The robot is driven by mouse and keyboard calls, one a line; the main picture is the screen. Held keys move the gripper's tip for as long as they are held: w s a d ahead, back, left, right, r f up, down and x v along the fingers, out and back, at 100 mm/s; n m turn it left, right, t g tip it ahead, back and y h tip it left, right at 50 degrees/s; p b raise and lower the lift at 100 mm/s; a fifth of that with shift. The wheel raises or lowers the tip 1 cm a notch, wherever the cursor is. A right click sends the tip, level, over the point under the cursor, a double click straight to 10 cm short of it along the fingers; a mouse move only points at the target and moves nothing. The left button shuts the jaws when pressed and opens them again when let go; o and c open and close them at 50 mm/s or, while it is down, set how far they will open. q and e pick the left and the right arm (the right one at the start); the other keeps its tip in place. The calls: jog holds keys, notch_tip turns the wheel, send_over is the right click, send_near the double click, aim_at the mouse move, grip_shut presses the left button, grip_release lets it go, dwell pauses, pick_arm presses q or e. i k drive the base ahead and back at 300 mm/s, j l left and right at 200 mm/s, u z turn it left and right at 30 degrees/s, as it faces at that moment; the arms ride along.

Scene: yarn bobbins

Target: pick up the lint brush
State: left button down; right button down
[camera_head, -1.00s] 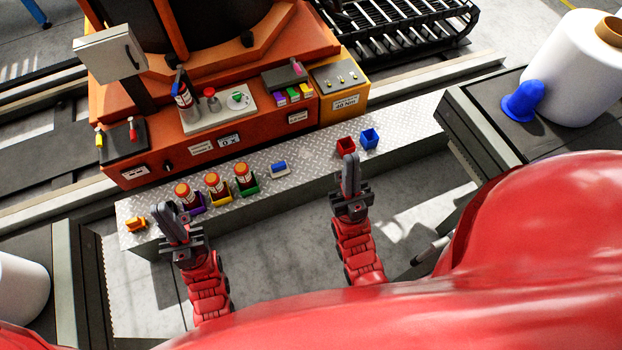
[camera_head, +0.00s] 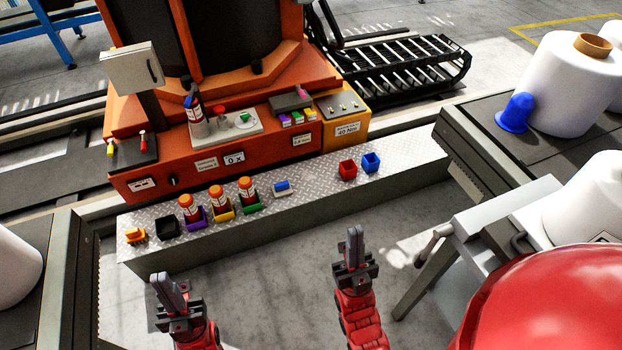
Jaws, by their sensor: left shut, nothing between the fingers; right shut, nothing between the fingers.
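No thing in view is plainly a lint brush at this size. A small block with a blue top and pale base (camera_head: 282,188) lies on the metal ledge (camera_head: 320,174), right of the bottles, and may be the brush. A small orange item (camera_head: 135,235) lies at the ledge's left end; I cannot tell what it is. My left gripper (camera_head: 165,286) is shut and empty, in front of the ledge's left part. My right gripper (camera_head: 354,238) is shut and empty, in front of the ledge below the red bin. Neither gripper touches anything.
A black bin (camera_head: 167,228), several orange-capped bottles (camera_head: 218,196) in coloured bins, a red bin (camera_head: 348,169) and a blue bin (camera_head: 371,162) stand on the ledge. The orange machine (camera_head: 200,160) rises behind. White yarn bobbins (camera_head: 568,85) stand at right.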

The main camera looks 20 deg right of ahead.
aim_at(133, 236)
jog(key=i+u, duration=0.45)
jog(key=i+l+u, duration=0.1)
jog(key=i+u, duration=0.4)
jog(key=i+l+u, duration=0.25)
jog(key=u, duration=0.2)
jog(key=i, duration=0.1)
